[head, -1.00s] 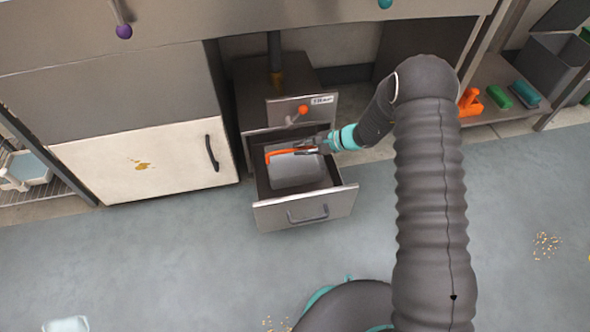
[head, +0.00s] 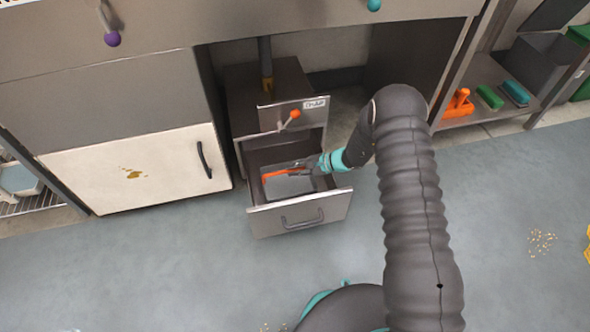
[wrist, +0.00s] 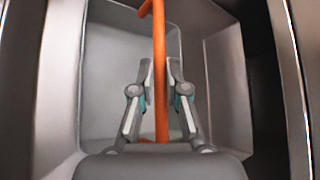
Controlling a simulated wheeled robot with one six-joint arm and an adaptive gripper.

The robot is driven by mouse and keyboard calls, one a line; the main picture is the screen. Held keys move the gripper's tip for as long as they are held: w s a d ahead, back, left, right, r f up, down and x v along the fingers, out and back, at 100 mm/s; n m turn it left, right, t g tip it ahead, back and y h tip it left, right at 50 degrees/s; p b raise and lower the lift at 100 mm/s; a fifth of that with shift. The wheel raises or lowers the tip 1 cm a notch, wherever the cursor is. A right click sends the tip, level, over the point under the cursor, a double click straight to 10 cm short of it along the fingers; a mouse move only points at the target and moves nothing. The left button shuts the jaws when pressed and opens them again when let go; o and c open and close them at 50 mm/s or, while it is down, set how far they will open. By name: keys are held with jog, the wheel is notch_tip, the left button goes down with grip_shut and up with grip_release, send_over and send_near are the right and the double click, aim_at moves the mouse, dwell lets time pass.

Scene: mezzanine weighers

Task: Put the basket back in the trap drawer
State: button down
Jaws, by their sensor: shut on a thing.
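The trap drawer (head: 300,217) is pulled open under the counter, its front panel facing me. The basket (head: 289,187) is a light grey box with an orange handle (head: 284,172), and it sits inside the drawer's opening. In the wrist view the grey basket (wrist: 190,55) lies below my gripper, with walls of the drawer around it. My gripper (wrist: 160,85) is shut on the orange handle (wrist: 160,50), a finger on each side. It also shows in the head view (head: 304,170), over the drawer. Whether the basket rests on the drawer's floor is hard to tell.
A lever with an orange knob (head: 296,114) sits on the cabinet face above the drawer. A white cabinet door (head: 140,168) stands to the left. A shelf (head: 480,75) with an orange tool and brushes is at right. The floor in front is mostly clear.

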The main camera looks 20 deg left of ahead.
jog(key=shift+f, duration=0.15)
jog(key=c, duration=1.2)
grip_release()
